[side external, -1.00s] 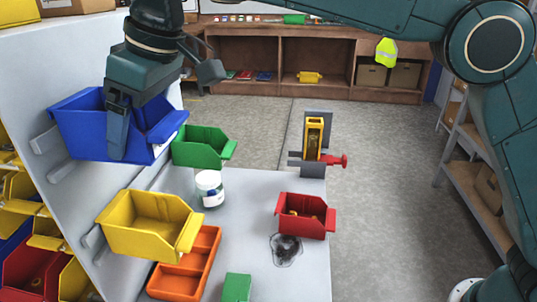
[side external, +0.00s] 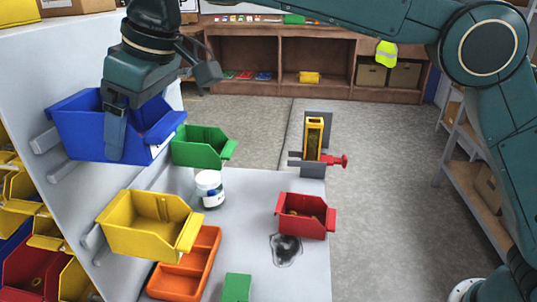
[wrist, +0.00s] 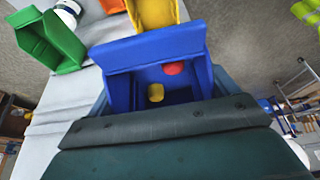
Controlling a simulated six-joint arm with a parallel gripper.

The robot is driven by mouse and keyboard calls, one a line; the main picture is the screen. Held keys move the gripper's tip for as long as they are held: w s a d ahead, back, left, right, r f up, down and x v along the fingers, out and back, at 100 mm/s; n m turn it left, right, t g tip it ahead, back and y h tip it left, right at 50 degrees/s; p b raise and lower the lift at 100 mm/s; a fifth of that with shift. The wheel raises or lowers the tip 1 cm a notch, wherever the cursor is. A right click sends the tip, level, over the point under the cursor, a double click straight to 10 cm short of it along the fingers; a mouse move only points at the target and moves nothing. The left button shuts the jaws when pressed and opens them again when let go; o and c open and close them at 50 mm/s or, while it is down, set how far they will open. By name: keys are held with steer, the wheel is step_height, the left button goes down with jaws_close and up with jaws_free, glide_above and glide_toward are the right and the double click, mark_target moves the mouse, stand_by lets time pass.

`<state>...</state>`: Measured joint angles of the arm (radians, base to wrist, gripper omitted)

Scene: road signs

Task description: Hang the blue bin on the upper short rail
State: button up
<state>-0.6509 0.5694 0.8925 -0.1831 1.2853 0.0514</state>
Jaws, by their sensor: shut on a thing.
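The blue bin (side external: 80,130) is held up against the pale upright panel at the left, roughly level. My gripper (side external: 116,138) is shut on it, with one finger down over its outer side. Light grey rail ends, the upper one (side external: 45,140) and another (side external: 62,170) just below, stick out left of the bin; the bin hides the rest. I cannot tell whether the bin's back touches the rail. The wrist view shows the blue bin (wrist: 122,92) with a red and a yellow piece inside.
A yellow bin (side external: 145,238) sits lower on the panel. A green bin (side external: 200,147) is close right of the blue bin, with a white jar (side external: 209,190) below. An orange tray (side external: 185,270) and red bin (side external: 305,215) are on the table (side external: 245,205).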

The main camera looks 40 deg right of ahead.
steer(key=shift+f, duration=0.9)
stand_by(0.9)
steer(key=o, duration=0.8)
steer(key=shift+o, duration=0.2)
steer(key=shift+v, duration=3.7)
steer(key=shift+d, duration=0.1)
